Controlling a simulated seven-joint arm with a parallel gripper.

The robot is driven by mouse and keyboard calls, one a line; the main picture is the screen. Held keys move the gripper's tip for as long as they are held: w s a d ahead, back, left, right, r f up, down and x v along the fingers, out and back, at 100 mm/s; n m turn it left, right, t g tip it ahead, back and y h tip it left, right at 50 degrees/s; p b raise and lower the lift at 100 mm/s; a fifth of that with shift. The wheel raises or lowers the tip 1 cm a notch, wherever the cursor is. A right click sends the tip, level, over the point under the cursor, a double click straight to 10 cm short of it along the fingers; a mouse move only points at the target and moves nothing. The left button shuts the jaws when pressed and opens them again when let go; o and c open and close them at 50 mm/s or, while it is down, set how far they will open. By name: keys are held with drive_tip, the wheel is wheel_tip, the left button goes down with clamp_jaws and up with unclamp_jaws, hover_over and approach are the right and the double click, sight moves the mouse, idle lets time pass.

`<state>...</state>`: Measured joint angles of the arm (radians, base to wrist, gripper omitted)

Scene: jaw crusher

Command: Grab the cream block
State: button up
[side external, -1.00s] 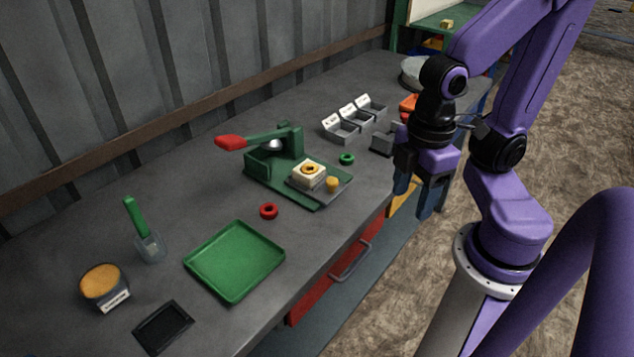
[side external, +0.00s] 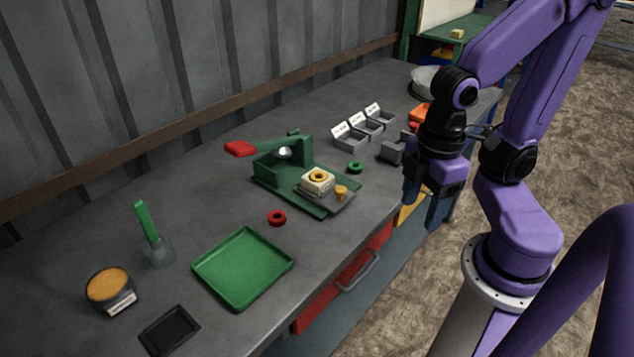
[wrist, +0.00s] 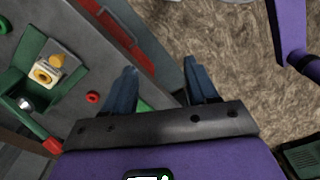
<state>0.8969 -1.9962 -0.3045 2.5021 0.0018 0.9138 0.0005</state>
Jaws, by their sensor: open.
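The cream block (side external: 322,188) sits on the green press base at the middle of the bench, with a yellow-orange ring (side external: 318,176) lying on top of it. In the wrist view the cream block (wrist: 49,80) is at the left, beside the green press. My gripper (side external: 421,208) is open and empty, with its blue fingers pointing down. It hangs off the bench's front edge, to the right of the block and well apart from it. In the wrist view the spread fingers (wrist: 160,68) have nothing between them.
The green press (side external: 290,160) has a red-tipped lever. A small yellow-orange piece (side external: 341,192) lies beside the block. A red ring (side external: 277,217), a green ring (side external: 355,167), a green tray (side external: 242,267) and grey labelled bins (side external: 350,138) stand around. Bare bench lies between press and front edge.

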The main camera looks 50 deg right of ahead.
drive_tip(key=o, duration=0.7)
drive_tip(key=shift+o, duration=0.2)
drive_tip(key=shift+w, duration=0.1)
drive_tip(key=w+a+f+n+h, duration=0.1)
drive_tip(key=w+a+n+h, duration=0.15)
drive_tip(key=w, duration=0.65)
drive_tip(key=w+a+f+n+h, duration=0.1)
drive_tip(key=w+a+h, duration=0.25)
drive_tip(key=w, duration=0.55)
drive_tip(key=n+h, duration=0.2)
drive_tip(key=h, duration=0.5)
approach(317, 176)
drive_tip(key=x, duration=0.8)
